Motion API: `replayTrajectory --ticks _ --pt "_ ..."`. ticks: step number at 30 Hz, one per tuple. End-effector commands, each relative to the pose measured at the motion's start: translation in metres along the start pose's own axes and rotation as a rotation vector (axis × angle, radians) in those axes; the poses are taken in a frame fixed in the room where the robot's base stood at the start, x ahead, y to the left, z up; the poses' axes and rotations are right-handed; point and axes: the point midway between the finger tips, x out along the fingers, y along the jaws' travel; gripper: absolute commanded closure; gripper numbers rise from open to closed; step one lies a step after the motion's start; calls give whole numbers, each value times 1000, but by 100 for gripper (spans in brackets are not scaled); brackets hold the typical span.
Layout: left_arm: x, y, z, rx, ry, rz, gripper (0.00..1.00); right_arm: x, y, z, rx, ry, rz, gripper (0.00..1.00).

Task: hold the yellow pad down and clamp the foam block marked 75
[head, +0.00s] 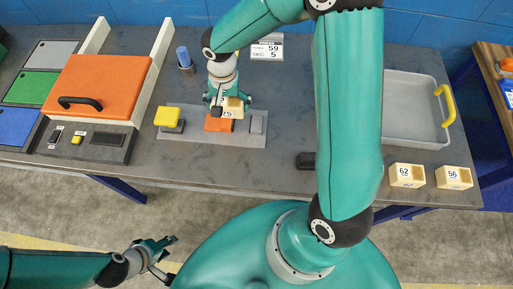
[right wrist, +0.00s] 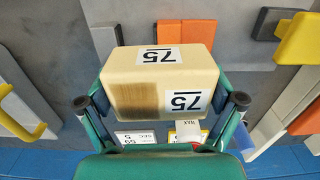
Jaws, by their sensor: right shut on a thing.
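The foam block marked 75 (head: 233,107) is cream coloured with a brownish patch on one face, seen in the right wrist view (right wrist: 150,95). My right gripper (head: 230,104) is shut on it, one finger at each side. The block is over the orange patch (head: 217,125) of a grey plate; I cannot tell whether it touches. The yellow pad (head: 167,116) sits on the plate's left part and also shows in the right wrist view (right wrist: 300,38). Nothing presses on it. My left gripper (head: 168,258) is open and empty, off the table's front edge, well below the pad.
An orange-lidded press (head: 105,85) with a black handle stands left. A blue cylinder (head: 183,57) stands behind the plate. A sign (head: 267,47) reads 59 and SEC 5. Blocks marked 62 (head: 406,175) and 56 (head: 454,177) sit right, before a grey tray (head: 400,120).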

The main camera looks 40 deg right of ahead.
Motion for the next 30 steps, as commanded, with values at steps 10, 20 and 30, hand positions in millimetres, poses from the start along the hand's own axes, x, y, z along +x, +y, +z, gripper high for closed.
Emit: replayTrajectory --ticks 10,20,30 --pt "23 -8 0 1 0 0 60 39 12 -3 26 -1 1 28" --pt "26 -9 0 1 0 0 60 49 14 -4 27 0 1 28" --pt "26 -8 -14 7 32 -6 97 48 13 -3 27 0 1 28"
